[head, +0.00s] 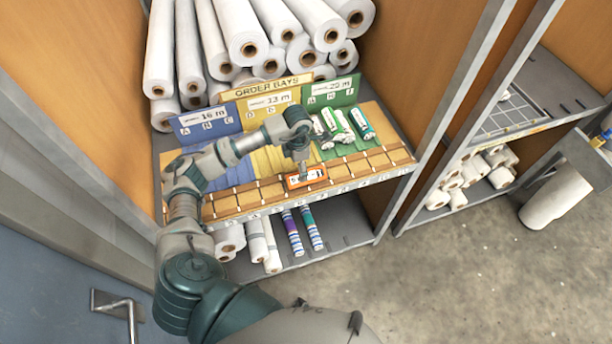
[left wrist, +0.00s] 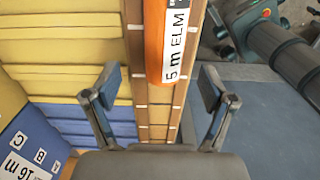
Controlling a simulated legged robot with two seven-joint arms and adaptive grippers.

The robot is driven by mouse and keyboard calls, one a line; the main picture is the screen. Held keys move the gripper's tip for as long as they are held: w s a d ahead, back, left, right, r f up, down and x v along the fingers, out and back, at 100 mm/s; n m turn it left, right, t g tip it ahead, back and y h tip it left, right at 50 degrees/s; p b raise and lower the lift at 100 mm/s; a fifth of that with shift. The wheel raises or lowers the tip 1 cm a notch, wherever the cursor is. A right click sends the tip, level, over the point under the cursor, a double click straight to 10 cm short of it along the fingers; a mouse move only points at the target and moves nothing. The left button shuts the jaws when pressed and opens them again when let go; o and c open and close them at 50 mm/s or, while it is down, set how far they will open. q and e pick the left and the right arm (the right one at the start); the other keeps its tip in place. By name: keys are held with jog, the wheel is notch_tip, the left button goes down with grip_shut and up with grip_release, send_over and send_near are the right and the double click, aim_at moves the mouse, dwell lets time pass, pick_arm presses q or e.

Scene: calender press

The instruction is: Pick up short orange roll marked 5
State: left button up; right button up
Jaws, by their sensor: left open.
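The short orange roll (head: 307,178) lies on the wooden slotted strip along the shelf's front edge. In the left wrist view the orange roll (left wrist: 157,38) carries a white label reading "5 m ELM". My left gripper (head: 302,164) is just above the roll, pointing down. In the left wrist view my left gripper (left wrist: 158,83) is open, with one finger on each side of the roll's line and the roll's near end between the tips. No contact is visible. My right gripper is not in view.
Blue, yellow and green bays with upright signs (head: 275,107) stand behind the strip. White-and-green rolls (head: 362,124) lie in the green bay. Large white rolls (head: 240,35) are stacked behind. A metal post (head: 450,100) rises right of the shelf. More rolls (head: 265,245) lie below.

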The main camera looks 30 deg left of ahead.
aim_at(317, 174)
pick_arm(q)
jog(key=f, duration=0.2)
jog(key=f+p, duration=0.1)
jog(key=d+f, duration=0.1)
jog(key=f, duration=0.1)
jog(key=shift+w+f, duration=0.2)
jog(key=shift+f, duration=0.1)
jog(key=c, duration=1.3)
jog(key=shift+r, duration=0.1)
